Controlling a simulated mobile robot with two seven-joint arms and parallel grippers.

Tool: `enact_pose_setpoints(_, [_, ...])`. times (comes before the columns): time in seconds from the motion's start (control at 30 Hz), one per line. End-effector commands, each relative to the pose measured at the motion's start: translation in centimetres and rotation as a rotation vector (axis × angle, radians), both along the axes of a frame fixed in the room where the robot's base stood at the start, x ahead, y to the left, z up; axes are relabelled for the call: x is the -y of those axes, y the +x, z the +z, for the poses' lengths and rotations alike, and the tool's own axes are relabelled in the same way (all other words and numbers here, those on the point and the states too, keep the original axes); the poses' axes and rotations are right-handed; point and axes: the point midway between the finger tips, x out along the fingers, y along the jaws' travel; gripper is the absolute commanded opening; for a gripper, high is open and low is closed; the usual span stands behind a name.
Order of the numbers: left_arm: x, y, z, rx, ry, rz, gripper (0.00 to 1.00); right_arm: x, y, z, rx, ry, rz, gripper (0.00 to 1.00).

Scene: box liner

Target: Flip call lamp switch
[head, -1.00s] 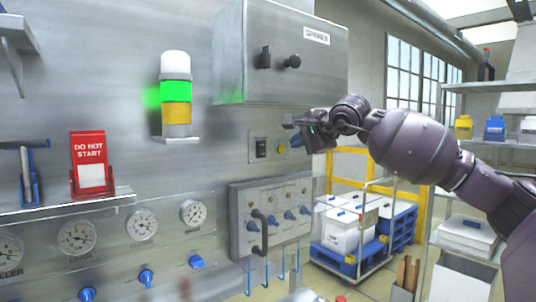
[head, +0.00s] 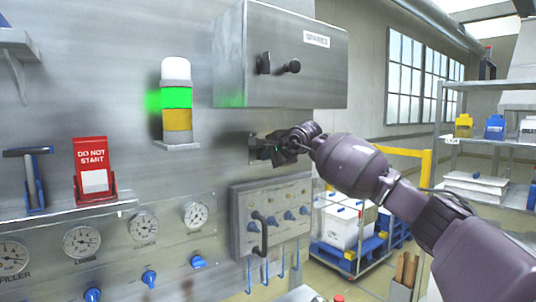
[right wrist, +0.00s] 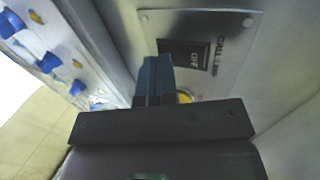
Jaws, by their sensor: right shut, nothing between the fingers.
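The call lamp switch (right wrist: 185,53) is a black rocker on a metal plate (right wrist: 222,38) in the right wrist view, with lettering that seems to read CALL LAMP beside it. A mark like OFF shows on the rocker. A yellow round part (right wrist: 184,97) sits below it, partly hidden by my fingers. My right gripper (right wrist: 155,68) is shut and empty, its fingertips close to the rocker's left edge; I cannot tell whether they touch. In the head view my right gripper (head: 258,150) is at the wall and covers most of the switch plate. My left gripper is not in view.
A grey SPARES box (head: 290,60) juts out above my right gripper. A panel with blue knobs and a black handle (head: 262,232) is below it. A signal tower (head: 176,100) with green lit and a red DO NOT START sign (head: 90,165) are to the left.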

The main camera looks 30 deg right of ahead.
Motion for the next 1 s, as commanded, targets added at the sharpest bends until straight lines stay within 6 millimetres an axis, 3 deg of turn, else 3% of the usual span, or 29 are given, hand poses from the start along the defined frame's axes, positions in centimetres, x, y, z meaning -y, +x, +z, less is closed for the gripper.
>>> enact_pose_setpoints(1.0, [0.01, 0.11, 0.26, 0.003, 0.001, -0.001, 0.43, -0.12, 0.89, 0.16, 0.002, 0.001, 0.001, 0.00])
